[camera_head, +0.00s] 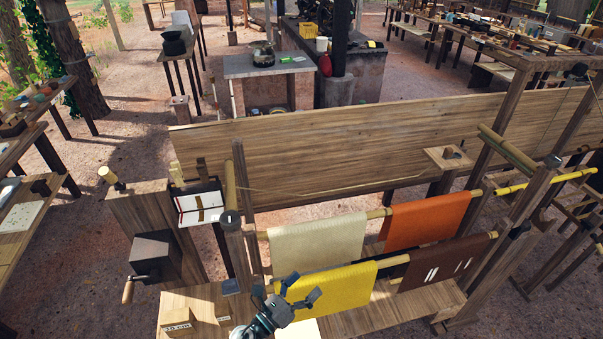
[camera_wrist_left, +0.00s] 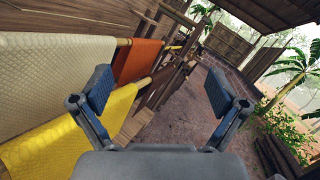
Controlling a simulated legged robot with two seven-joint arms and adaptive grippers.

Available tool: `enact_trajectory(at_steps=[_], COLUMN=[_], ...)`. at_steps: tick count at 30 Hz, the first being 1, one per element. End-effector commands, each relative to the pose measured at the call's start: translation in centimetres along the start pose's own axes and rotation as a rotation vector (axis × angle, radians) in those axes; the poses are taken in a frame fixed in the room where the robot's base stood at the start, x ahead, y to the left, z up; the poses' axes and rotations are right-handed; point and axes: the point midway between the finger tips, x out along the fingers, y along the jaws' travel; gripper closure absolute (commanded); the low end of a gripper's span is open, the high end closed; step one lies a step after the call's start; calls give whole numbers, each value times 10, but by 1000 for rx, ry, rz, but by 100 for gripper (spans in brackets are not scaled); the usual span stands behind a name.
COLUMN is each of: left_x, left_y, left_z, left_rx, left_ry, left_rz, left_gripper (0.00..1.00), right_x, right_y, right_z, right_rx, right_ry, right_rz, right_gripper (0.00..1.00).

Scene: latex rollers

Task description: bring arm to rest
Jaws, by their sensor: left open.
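My left gripper (camera_head: 293,296) is open and empty. In the head view it is at the bottom centre, in front of the yellow latex sheet (camera_head: 335,290), which hangs over a rod. In the left wrist view my gripper's two fingers (camera_wrist_left: 160,92) stand wide apart with nothing between them. The yellow sheet (camera_wrist_left: 60,140) is left of the fingers there, partly hidden by the left one. I cannot tell whether the gripper touches the sheet. My right gripper is not in view.
A cream sheet (camera_head: 317,243), an orange sheet (camera_head: 425,219) and a brown sheet (camera_head: 447,262) hang on the rack nearby. A crank box (camera_head: 155,258) stands at the left. Small labelled blocks (camera_head: 178,325) sit on the bench. Open ground lies beyond the fingers in the wrist view.

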Motion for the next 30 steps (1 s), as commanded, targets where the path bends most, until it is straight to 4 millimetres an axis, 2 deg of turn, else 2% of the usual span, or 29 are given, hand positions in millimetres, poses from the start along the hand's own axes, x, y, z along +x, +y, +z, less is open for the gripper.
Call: enact_trajectory(at_steps=[1,2,3,5,6,9,12,18,25,26,27,30], left_x=[-14,-26,-47,-86,-114,-178,-228,-298,-358,-362,-360,-361], left_y=[17,32,53,83,98,115,113,87,44,42,54,74], left_z=[14,20,23,15,4,-30,-60,-102,-132,-138,-151,-180], left_rx=[-270,-441,-665,-992,-1186,-1552,-1789,-2066,-2240,-2249,-2241,-2233], left_ry=[-106,-174,-265,-404,-493,-686,-836,-1071,-1303,-1324,-1316,-1311], left_rz=[143,236,361,549,668,918,1111,1404,1691,1719,1721,1735], left_gripper=[3,3,3,3,3,3,3,3,3,3,3,3], right_x=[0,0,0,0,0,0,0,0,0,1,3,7], right_y=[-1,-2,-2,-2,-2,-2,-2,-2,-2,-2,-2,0], right_z=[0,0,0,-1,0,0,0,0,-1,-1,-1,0], right_rx=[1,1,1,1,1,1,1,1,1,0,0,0], right_ry=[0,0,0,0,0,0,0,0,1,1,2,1], right_rz=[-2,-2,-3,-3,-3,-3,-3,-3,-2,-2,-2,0], right_gripper=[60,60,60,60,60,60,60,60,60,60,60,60])
